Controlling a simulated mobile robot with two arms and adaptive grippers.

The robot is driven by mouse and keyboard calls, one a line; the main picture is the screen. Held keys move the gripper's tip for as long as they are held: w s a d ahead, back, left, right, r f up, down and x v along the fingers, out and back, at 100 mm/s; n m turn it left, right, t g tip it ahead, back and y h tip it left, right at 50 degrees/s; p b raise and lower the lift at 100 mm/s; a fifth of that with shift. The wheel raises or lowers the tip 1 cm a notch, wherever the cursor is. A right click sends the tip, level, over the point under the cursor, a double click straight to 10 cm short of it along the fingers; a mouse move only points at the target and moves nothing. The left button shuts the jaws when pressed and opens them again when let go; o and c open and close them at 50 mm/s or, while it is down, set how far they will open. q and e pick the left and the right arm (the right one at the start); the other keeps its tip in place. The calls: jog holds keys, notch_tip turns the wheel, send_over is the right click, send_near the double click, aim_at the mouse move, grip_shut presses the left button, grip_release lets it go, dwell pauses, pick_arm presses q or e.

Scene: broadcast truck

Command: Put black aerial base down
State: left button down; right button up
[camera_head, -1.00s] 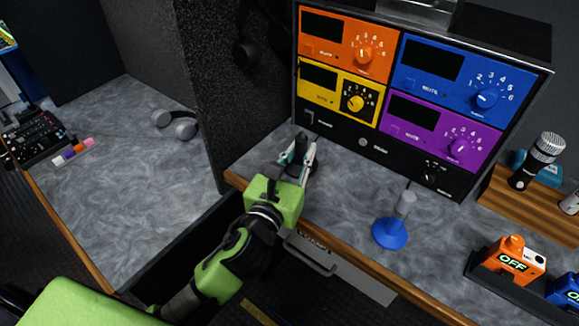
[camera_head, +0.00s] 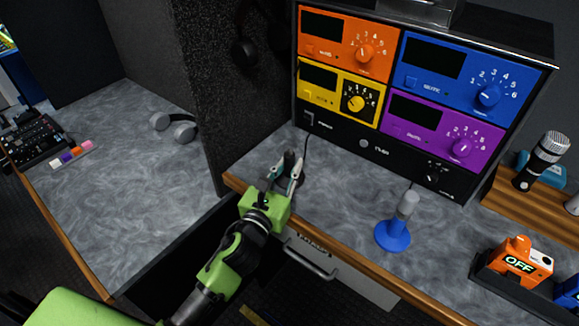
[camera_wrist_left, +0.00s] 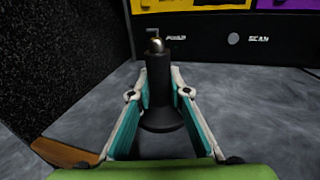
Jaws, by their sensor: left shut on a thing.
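The black aerial base (camera_wrist_left: 160,88) is a dark post with a wide round foot and a small metal tip. It stands upright between the teal-padded fingers of my left gripper (camera_wrist_left: 157,115) in the left wrist view. My left gripper (camera_head: 285,176) is shut on the base at the left front part of the grey desk (camera_head: 335,195) in the head view. The fingers partly hide the base (camera_head: 289,160) there. I cannot tell if its foot touches the desk. My right gripper is not in view.
A rack with orange, yellow, blue and purple panels (camera_head: 415,85) stands behind. A blue-based aerial (camera_head: 393,236) stands to the right. Further right are an orange OFF block (camera_head: 522,258) and a microphone (camera_head: 545,155). A dark partition (camera_head: 215,100) is on the left.

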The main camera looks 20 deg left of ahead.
pick_arm(q)
jog(key=c, duration=2.3)
grip_release()
jog(key=shift+f, duration=0.15)
jog(key=o, duration=0.4)
jog(key=shift+s+r, duration=0.1)
jog(key=shift+r, duration=0.1)
jog(key=s+a+b, duration=0.1)
jog(key=s+b, duration=0.1)
jog(key=s, duration=0.9)
jog(key=shift+s, duration=0.4)
